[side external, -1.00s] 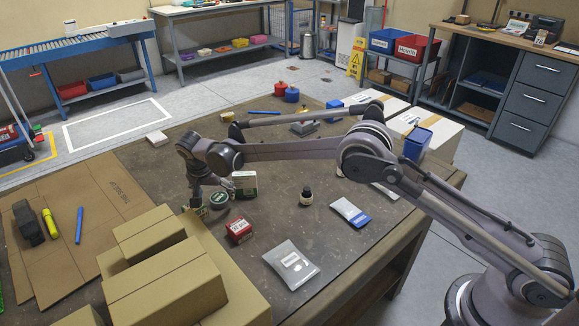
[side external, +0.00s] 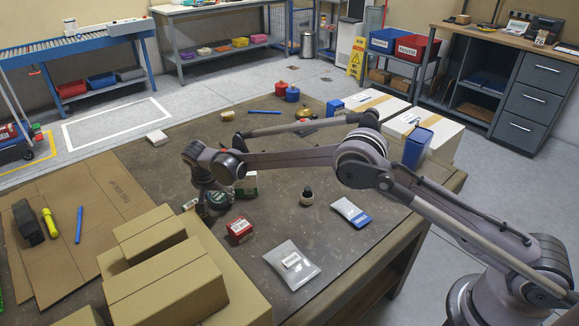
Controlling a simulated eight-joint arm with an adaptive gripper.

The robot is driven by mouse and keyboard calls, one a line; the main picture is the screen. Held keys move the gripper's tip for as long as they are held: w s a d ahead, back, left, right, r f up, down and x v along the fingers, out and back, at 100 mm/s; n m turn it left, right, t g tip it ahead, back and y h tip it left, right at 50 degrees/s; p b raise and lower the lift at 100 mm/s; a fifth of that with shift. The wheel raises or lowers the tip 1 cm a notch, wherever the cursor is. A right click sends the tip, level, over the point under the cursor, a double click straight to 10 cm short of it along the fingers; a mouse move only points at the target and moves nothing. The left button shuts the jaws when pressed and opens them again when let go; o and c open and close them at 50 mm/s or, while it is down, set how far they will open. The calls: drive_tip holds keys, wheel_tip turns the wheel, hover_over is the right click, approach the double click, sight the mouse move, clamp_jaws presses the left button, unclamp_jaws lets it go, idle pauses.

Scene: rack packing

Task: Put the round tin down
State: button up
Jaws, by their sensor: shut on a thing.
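The round tin (side external: 217,198) is small and dark, with a green and white face. It is at my gripper (side external: 207,208), low over the dark work mat (side external: 270,220) in the side view. My gripper points down and is shut on the tin. My arm covers part of the grip and the fingertips are hard to make out. I cannot tell whether the tin touches the mat.
A red and white box (side external: 239,229) stands just in front, a green and white carton (side external: 249,184) just behind. Cardboard boxes (side external: 165,275) stand at front left.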

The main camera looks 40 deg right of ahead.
sight(219, 197)
wheel_tip(219, 197, up, 9)
drive_tip(key=d+r+m, duration=0.2)
drive_tip(key=d, duration=2.6)
drive_tip(key=s+d+m+g+h, duration=0.1)
drive_tip(key=s+d, duration=0.5)
drive_tip(key=d, duration=0.7)
drive_tip(key=s+d+m, duration=0.1)
drive_tip(key=s+d, duration=0.4)
drive_tip(key=d, duration=0.8)
drive_tip(key=w+a+f, duration=0.2)
drive_tip(key=w, duration=0.1)
drive_tip(key=w+a+f, duration=0.2)
drive_tip(key=w, duration=0.1)
drive_tip(key=w+a+f, duration=0.2)
drive_tip(key=w+f, duration=0.1)
drive_tip(key=shift+w, duration=0.1)
drive_tip(key=shift+f, duration=1.95)
drive_tip(key=shift+f, duration=0.15)
